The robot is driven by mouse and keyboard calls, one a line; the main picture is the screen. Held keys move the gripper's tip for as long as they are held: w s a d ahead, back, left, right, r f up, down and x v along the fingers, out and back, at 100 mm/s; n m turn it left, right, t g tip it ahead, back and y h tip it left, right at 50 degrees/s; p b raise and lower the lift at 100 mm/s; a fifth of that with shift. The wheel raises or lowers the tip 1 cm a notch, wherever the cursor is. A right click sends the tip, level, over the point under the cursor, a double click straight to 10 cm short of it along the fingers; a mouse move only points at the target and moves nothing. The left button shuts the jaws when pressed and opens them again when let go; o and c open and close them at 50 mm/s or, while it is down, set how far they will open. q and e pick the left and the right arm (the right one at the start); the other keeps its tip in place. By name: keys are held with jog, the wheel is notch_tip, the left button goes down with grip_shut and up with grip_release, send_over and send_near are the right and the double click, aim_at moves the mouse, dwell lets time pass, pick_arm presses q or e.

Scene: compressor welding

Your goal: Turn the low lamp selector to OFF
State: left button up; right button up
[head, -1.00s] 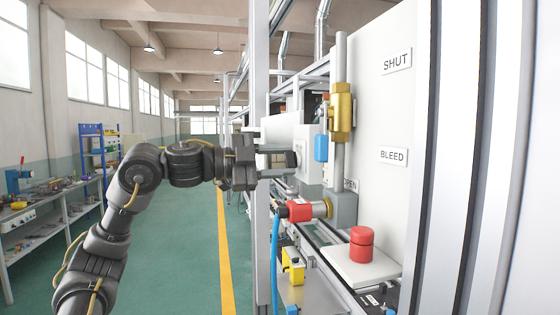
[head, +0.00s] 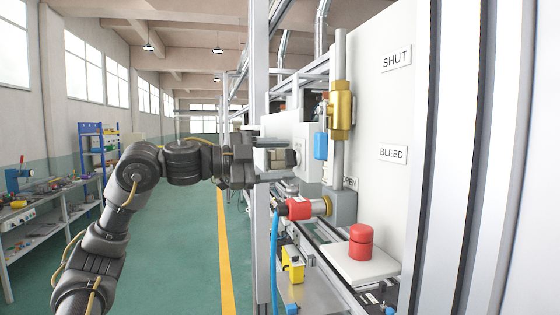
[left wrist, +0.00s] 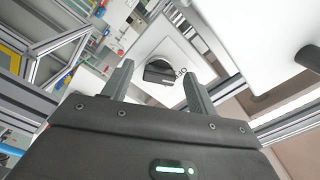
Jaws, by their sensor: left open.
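The lamp selector (left wrist: 160,72) is a black round knob on a white box, with dark lettering partly visible beside it in the left wrist view. The white box (head: 285,127) also shows in the head view, behind the metal post. My left gripper (left wrist: 157,85) is open, its two fingers on either side of the knob in the picture. I cannot tell whether they touch it. In the head view the left gripper (head: 278,160) reaches rightward past the post to the box. My right gripper is not in view.
A metal post (head: 260,90) stands beside the gripper. A brass valve (head: 341,110), a red fitting (head: 300,209) and a red button (head: 361,242) sit to the right, before a white panel (head: 385,110) marked SHUT and BLEED. A blue hose (head: 274,265) hangs below. The green floor is clear.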

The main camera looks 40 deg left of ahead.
pick_arm(q)
jog(key=b+v, duration=0.4)
jog(key=v, duration=0.6)
jog(key=shift+s, duration=0.2)
jog(key=shift+a, duration=0.1)
